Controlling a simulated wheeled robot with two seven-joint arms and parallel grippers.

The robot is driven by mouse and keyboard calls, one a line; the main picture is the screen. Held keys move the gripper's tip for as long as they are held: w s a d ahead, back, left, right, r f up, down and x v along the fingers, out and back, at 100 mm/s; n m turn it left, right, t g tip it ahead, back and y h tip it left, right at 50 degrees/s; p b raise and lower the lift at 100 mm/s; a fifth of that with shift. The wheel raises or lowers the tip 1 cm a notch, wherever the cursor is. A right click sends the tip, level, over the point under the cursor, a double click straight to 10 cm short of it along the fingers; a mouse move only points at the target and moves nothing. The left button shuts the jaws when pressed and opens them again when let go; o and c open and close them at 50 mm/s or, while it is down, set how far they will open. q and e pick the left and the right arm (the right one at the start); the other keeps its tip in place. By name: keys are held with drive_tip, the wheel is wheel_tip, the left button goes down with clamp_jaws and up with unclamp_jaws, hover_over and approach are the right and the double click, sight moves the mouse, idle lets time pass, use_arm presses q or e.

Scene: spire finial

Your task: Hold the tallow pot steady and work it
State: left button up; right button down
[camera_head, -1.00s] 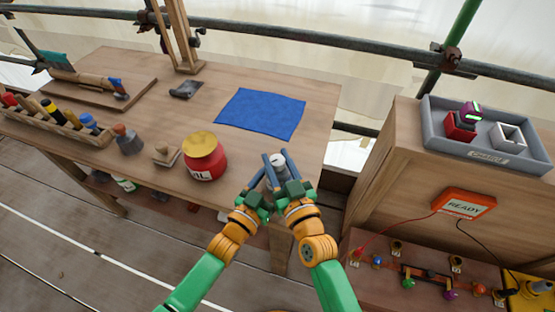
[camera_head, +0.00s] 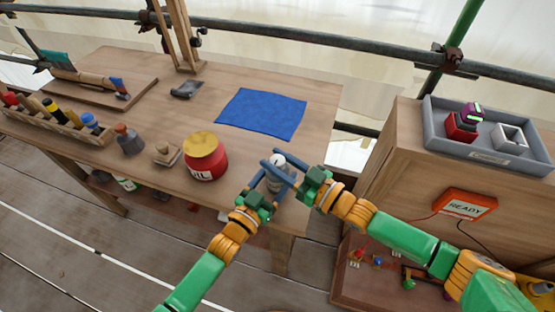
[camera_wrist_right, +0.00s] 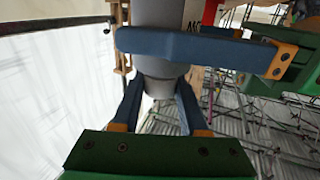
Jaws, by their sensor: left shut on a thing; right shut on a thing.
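The tallow pot (camera_head: 277,182) is a grey, upright cylinder with a pale rounded top. It stands near the front right corner of the wooden table and is partly hidden by both grippers. My left gripper (camera_head: 268,175) is shut on it from the front left. My right gripper (camera_head: 284,163) is shut on it from the right. In the right wrist view the grey pot (camera_wrist_right: 160,88) sits between my right gripper's two blue fingers (camera_wrist_right: 160,95). A blue finger of my left gripper (camera_wrist_right: 195,45) crosses in front of the pot there.
A red oil jar (camera_head: 206,165) with a yellow lid stands left of the pot. A blue cloth (camera_head: 262,113) lies flat behind. Brushes, a small block and a tool rack (camera_head: 60,125) are farther left. A wooden cabinet (camera_head: 400,160) with a grey tray stands close on the right.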

use_arm(q)
drive_tip(key=shift+s+d, duration=0.1)
drive_tip(key=shift+d, duration=0.05)
use_arm(e)
drive_tip(key=shift+r+n+g+y, duration=0.1)
drive_tip(key=shift+n+g+y, duration=0.4)
drive_tip(key=shift+g+y, duration=0.15)
drive_tip(key=shift+d+g, duration=0.15)
drive_tip(key=shift+g, duration=0.1)
drive_tip(key=shift+c, duration=2.2)
unclamp_jaws()
drive_tip(key=v, duration=1.2)
